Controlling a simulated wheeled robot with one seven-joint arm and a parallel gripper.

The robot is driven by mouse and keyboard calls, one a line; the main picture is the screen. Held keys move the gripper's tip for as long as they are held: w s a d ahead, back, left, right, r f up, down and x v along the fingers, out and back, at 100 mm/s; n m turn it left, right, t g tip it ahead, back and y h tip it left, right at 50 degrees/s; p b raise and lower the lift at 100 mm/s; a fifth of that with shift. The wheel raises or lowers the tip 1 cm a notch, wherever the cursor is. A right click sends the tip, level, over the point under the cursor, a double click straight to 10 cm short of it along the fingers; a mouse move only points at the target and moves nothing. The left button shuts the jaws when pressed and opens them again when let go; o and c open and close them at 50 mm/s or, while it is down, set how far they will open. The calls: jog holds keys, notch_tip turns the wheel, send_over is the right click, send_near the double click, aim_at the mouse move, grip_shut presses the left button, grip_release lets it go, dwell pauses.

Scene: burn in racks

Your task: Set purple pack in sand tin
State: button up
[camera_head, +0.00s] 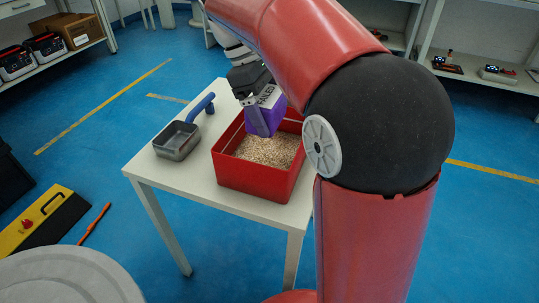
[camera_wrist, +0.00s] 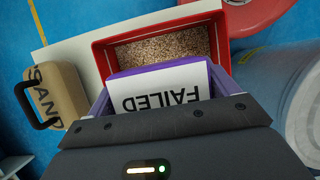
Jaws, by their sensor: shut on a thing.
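The purple pack (camera_head: 276,117) has a white label reading FAILED, which shows in the wrist view (camera_wrist: 165,88). My gripper (camera_head: 262,112) is shut on the pack, one finger on each side. The pack is at the back part of an open red tin (camera_head: 250,182) holding tan grains like coarse sand. Its lower end lies over or in the grains; I cannot tell whether it touches them. In the wrist view, the red tin (camera_wrist: 103,60) lies beyond the pack. A tan container marked SAND (camera_wrist: 62,92), with a black handle, is left of it.
A white table (camera_head: 160,175) carries the red tin. A grey metal pan (camera_head: 176,141) with a blue handle stands left of the tin. My arm hides the table's right side in the head view. A yellow and black case (camera_head: 45,222) lies on the floor at left.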

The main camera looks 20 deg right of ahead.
notch_tip(320, 180, down, 11)
jog(key=shift+r+b, duration=0.1)
jog(key=shift+b, duration=0.8)
jog(key=o, duration=1.2)
jog(key=shift+c, duration=0.2)
jog(key=p+v, duration=0.3)
jog(key=v, duration=0.9)
